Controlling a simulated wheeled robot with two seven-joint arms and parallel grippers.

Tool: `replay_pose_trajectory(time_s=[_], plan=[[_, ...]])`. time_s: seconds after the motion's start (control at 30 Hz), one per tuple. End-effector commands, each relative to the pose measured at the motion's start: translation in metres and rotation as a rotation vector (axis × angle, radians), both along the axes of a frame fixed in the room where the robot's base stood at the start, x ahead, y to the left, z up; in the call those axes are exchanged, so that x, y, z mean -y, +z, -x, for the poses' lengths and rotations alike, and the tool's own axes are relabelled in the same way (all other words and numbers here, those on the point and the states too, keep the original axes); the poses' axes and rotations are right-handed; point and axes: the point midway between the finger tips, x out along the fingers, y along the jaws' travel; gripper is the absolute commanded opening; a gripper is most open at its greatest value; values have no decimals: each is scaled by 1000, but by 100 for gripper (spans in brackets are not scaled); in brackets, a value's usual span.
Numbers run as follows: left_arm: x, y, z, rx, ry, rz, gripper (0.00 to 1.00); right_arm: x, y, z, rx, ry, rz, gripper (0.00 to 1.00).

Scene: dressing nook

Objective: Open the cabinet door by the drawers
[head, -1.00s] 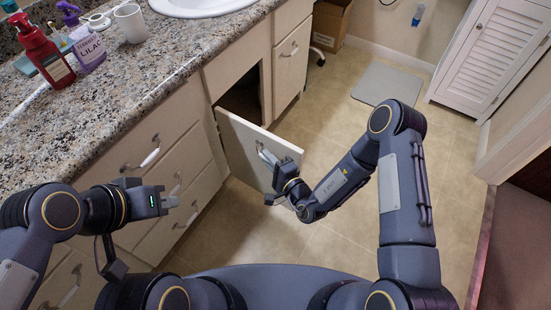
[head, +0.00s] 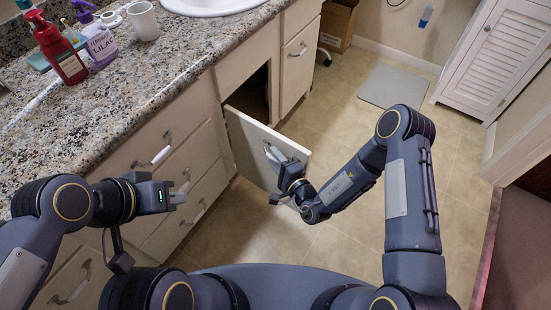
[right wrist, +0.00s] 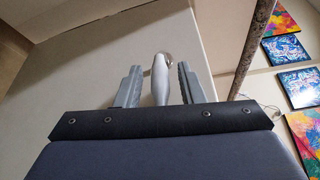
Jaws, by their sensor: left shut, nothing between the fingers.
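The cabinet door (head: 250,143) under the counter stands partly open, swung out from the dark cabinet opening (head: 255,93) beside the drawers (head: 170,165). My right gripper (head: 280,165) is at the door's metal handle (head: 270,151). In the right wrist view, its fingers (right wrist: 158,88) stand open on either side of the handle (right wrist: 160,78), with a narrow gap showing on each side. The door's pale face (right wrist: 90,62) is behind them. My left gripper (head: 182,193) is shut and empty, in front of the drawers and apart from their handles.
The granite counter (head: 130,85) holds a red pump bottle (head: 60,52), a purple bottle (head: 98,45), a white cup (head: 143,20) and a sink (head: 205,5). A cardboard box (head: 338,22) stands at the back. A grey mat (head: 399,85) lies on the open tiled floor (head: 340,110).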

Motion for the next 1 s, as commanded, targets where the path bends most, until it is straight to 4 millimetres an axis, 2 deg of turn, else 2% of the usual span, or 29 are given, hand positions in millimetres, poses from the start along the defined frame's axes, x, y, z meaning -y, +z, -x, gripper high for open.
replay_pose_trajectory(time_s=[0.17, 0.53, 0.7, 1.0], plan=[[0, 4, 0, 0, 0, 0, 0, 7, 1, 10, -3, 0, 1, 35], [0, 15, 0, 0, 0, 0, 0, 41, 5, 56, -3, 0, 1, 35], [0, 16, 0, 0, 0, 0, 0, 46, 6, 63, -1, 0, 1, 35], [0, 16, 0, 0, 0, 0, 0, 45, 6, 63, 0, 1, 0, 35]])
